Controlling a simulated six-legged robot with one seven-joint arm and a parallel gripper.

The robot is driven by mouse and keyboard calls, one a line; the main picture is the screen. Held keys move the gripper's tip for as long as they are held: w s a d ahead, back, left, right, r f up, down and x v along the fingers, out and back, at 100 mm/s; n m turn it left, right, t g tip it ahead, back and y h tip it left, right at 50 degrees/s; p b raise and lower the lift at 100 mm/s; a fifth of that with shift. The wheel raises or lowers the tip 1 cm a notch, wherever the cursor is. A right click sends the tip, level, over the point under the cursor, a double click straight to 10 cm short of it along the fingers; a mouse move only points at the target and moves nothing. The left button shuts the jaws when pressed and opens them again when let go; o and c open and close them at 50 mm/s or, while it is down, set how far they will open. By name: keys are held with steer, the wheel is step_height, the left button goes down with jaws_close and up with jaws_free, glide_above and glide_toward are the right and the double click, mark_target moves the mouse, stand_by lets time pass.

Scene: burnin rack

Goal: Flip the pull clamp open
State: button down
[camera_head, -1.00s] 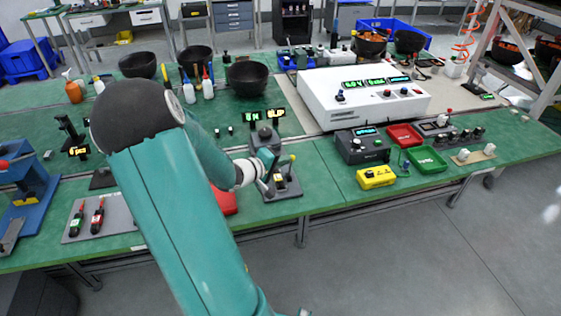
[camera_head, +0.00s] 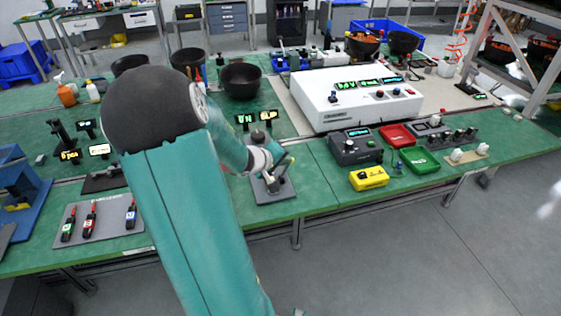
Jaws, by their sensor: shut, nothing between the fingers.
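The pull clamp (camera_head: 273,184) sits on a dark grey base plate (camera_head: 262,198) near the front edge of the green bench, at the picture's centre. My gripper (camera_head: 284,163) is right over the clamp, at its upper side, and is shut with nothing in it. My gripper and wrist cover much of the clamp, so the lie of its handle and any contact are hard to tell.
A yellow box (camera_head: 369,178), a dark control box (camera_head: 356,147) and red (camera_head: 397,135) and green (camera_head: 420,160) trays lie to the right. Green bench between clamp and yellow box is clear.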

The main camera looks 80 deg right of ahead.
steer(key=shift+s+d+f+m+t+y, duration=0.2)
steer(key=shift+s+d+t+y, duration=0.2)
steer(key=shift+s, duration=0.3)
steer(key=shift+s+d+f+m+t+y, duration=0.2)
steer(key=shift+s+d+t+y, duration=0.1)
steer(key=shift+s+d+t, duration=0.25)
steer(key=shift+s+a, duration=0.1)
steer(key=shift+a, duration=0.05)
steer(key=shift+w+a+f, duration=0.15)
steer(key=shift+w+a, duration=0.25)
steer(key=shift+w, duration=0.3)
steer(key=v, duration=1.4)
steer(key=shift+s+d+r, duration=0.3)
steer(key=shift+s+r, duration=0.05)
steer(key=shift+s, duration=0.05)
